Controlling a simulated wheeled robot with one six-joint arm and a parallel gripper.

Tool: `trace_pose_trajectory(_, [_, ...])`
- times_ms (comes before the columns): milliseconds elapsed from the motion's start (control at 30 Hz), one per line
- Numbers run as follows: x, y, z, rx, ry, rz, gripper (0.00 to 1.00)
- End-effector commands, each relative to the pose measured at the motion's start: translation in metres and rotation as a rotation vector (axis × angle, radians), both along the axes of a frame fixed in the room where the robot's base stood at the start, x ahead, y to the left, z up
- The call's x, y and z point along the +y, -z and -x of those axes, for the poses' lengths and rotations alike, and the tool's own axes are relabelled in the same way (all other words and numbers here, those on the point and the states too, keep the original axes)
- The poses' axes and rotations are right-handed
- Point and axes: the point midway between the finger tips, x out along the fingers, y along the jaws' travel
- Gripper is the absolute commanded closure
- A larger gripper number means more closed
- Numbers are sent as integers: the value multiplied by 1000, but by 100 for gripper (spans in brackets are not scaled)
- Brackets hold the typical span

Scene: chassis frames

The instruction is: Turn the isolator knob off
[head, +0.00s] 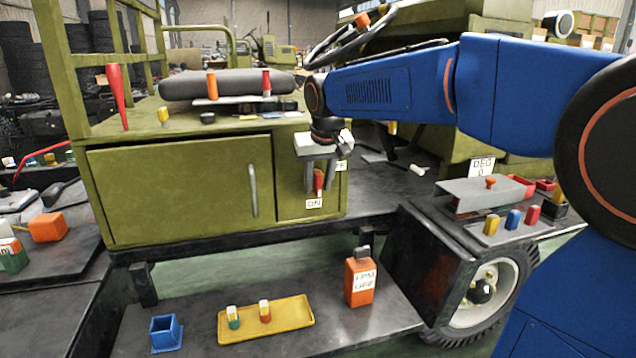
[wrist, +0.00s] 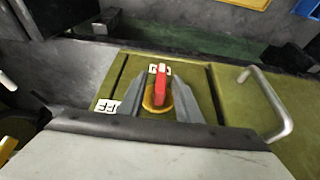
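The isolator knob is a red handle (head: 318,184) on the green panel right of the cabinet door. In the wrist view the red handle (wrist: 161,84) sits on a yellow round base (wrist: 157,101) and points to the ON label (wrist: 153,69). The OFF label (wrist: 106,106) is to its left there, partly covered. In the head view the ON label (head: 314,203) is below the knob, and the OFF label (head: 342,165) is partly hidden at the right. My gripper (head: 319,184) is open. Its fingers (wrist: 157,95) stand on both sides of the handle, with gaps visible.
A bar door handle (head: 253,190) sticks out beside the knob panel. Below is a dark shelf with an orange bottle (head: 360,282), a yellow tray (head: 285,327) and a blue bin (head: 165,332). A wheel (head: 484,290) and a grey stand with small items are at the right.

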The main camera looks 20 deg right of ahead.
Motion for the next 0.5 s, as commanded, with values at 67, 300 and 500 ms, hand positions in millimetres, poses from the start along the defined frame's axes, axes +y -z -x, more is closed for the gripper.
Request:
trace_pose_trajectory(67, [0, 0, 0, 0, 0, 0, 69])
trace_pose_trajectory(300, [0, 0, 0, 0, 0, 0, 100])
trace_pose_trajectory(500, [0, 0, 0, -1, -1, 1, 100])
